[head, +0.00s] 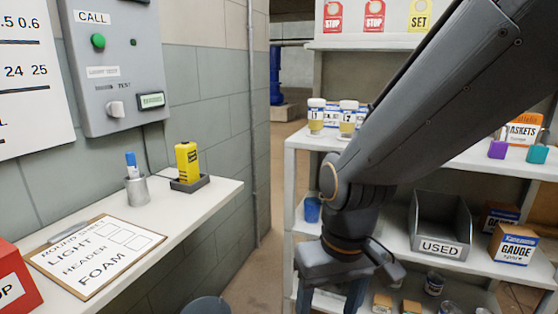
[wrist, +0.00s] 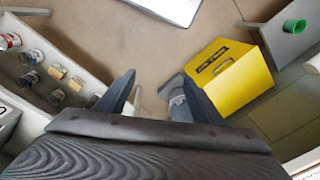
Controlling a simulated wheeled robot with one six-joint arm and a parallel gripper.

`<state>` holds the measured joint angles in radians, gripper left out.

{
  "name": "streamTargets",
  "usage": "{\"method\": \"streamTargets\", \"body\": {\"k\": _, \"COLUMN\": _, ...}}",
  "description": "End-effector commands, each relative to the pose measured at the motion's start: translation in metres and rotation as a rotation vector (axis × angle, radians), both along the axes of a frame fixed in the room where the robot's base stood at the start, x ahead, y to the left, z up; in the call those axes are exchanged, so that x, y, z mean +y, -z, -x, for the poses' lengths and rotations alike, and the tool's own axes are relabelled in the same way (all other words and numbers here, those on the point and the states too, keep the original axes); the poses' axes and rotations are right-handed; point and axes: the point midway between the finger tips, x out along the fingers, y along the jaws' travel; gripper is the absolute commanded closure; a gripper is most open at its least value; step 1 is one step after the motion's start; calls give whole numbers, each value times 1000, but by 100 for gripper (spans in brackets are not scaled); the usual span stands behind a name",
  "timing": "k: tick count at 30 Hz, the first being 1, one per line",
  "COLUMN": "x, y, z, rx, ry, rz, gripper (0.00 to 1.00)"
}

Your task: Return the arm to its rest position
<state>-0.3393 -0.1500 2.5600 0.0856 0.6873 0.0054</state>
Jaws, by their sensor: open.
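My arm (head: 430,95) reaches in from the upper right of the head view and bends down at its wrist. My gripper (head: 330,296) hangs at the bottom of that view, in front of the shelf unit, with its fingertips cut off by the frame edge. In the wrist view my gripper (wrist: 160,98) shows two dark fingers spread apart with nothing between them. Bare floor (wrist: 145,65) lies beyond the fingers. It points downward and appears to touch nothing.
A shelf unit (head: 460,169) with jars, boxes and a grey USED bin (head: 440,223) stands behind and right of my gripper. A ledge (head: 215,188) with a clipboard (head: 97,257) and yellow device (head: 187,162) is left. The wrist view shows a yellow box (wrist: 232,80) near the right finger.

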Motion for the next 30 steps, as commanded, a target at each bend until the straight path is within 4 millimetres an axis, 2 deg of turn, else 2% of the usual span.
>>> {"method": "streamTargets", "body": {"k": 1, "x": -8, "y": -18, "z": 3, "rx": 3, "ry": 22, "rz": 5, "gripper": 38}}
{"method": "streamTargets", "body": {"k": 18, "x": -86, "y": -115, "z": 17, "rx": 27, "ry": 219, "rz": 48, "gripper": 38}}
{"method": "streamTargets", "body": {"k": 24, "x": -105, "y": -135, "z": 22, "rx": 33, "ry": 264, "rz": 56, "gripper": 38}}
{"method": "streamTargets", "body": {"k": 30, "x": -111, "y": -138, "z": 24, "rx": 36, "ry": 277, "rz": 58, "gripper": 38}}
